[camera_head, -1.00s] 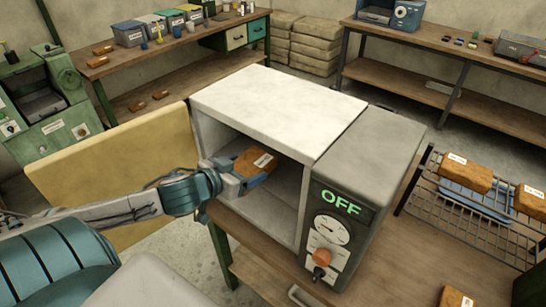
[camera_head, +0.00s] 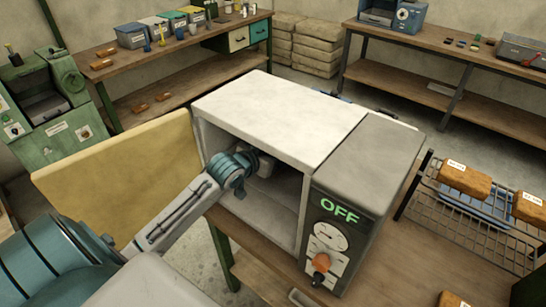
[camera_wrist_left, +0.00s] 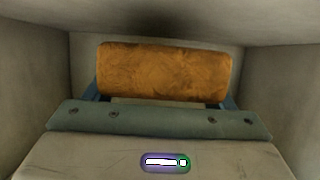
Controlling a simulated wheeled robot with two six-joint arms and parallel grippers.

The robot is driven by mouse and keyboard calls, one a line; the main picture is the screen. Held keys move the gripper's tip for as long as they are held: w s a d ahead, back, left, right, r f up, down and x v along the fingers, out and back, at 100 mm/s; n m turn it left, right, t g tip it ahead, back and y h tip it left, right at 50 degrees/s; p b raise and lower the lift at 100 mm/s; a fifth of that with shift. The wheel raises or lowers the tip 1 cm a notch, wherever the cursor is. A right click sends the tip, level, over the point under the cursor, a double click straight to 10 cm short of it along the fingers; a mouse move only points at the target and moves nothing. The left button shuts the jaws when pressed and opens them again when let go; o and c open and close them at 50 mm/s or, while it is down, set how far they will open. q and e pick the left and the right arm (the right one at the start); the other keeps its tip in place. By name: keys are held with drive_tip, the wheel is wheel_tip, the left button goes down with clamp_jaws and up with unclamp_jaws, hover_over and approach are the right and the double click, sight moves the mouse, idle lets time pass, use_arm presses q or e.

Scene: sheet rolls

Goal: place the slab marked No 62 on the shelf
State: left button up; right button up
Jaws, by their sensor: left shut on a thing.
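An orange-brown slab (camera_wrist_left: 165,70) is held across the fingers of my left gripper (camera_wrist_left: 163,92). In the wrist view it is in front of the gripper with grey chamber walls around it. In the head view my left arm reaches through the open front of the white oven (camera_head: 285,115), and the gripper and slab are mostly hidden inside. No marking on this slab can be read. The chamber floor (camera_head: 262,210) shows bare near the opening. I cannot tell whether the slab touches a surface. My right gripper is not in view.
The yellowish oven door (camera_head: 115,180) stands open at the left. The control panel (camera_head: 330,240) reads OFF. A wire rack (camera_head: 460,228) at right holds brown labelled slabs (camera_head: 465,180). Another slab (camera_head: 455,299) lies on the bench at lower right. Chamber walls are close around the gripper.

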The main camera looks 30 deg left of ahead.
use_arm(q)
drive_tip(key=shift+f, duration=1.05)
drive_tip(key=o, duration=1.3)
drive_tip(key=shift+c, duration=0.2)
drive_tip(key=shift+s, duration=0.15)
drive_tip(key=d+v, duration=0.1)
drive_tip(key=v, duration=1.1)
drive_tip(key=shift+a, duration=0.45)
